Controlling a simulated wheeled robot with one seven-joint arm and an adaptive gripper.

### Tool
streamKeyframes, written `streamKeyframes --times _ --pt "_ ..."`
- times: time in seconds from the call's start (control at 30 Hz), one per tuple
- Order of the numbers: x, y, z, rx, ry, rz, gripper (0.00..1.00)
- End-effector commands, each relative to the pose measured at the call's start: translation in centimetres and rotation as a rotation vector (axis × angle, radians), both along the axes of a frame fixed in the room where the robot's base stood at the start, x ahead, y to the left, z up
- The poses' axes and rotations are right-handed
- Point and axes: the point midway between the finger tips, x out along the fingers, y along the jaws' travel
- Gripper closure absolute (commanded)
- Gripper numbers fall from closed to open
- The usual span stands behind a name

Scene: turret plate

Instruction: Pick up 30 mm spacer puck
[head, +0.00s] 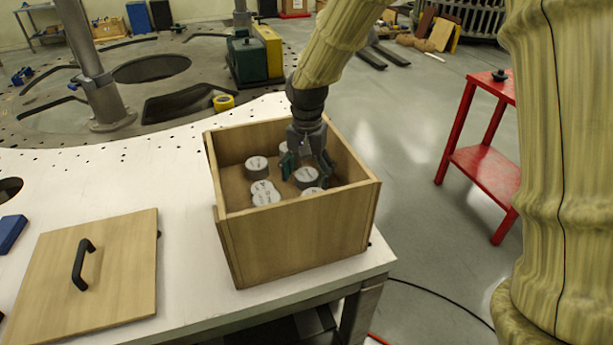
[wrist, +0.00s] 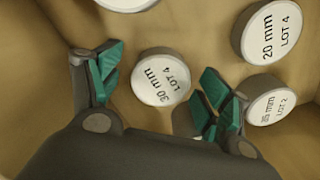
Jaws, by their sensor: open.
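The 30 mm spacer puck (wrist: 160,76) is a grey disc with a white top, marked "30 mm LOT 4". It lies on the floor of an open wooden box (head: 296,240). My gripper (head: 307,164) reaches down into the box with its fingers spread. In the wrist view my gripper (wrist: 160,88) has green-padded fingers on either side of the 30 mm puck, with gaps and nothing held. The labels are too small to read in the head view.
Other pucks lie close by, including a 20 mm puck (wrist: 272,32) and another puck (wrist: 270,106) near the right finger. The box walls surround my gripper. A wooden lid (head: 120,255) with a black handle lies on the white table (head: 185,165).

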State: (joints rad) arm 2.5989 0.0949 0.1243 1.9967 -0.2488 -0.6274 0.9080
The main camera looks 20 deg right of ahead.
Motion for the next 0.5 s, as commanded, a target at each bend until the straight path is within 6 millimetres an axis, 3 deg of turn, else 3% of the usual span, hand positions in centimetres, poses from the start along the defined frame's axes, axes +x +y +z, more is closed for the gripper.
streamKeyframes --times 0.13,0.4,0.5 --pt "0.01 0.02 -0.01 0.0 0.0 0.0 0.26" --pt "0.01 0.0 0.02 0.0 0.0 0.0 0.75" --pt "0.03 0.0 0.05 -0.001 -0.001 0.0 0.78"
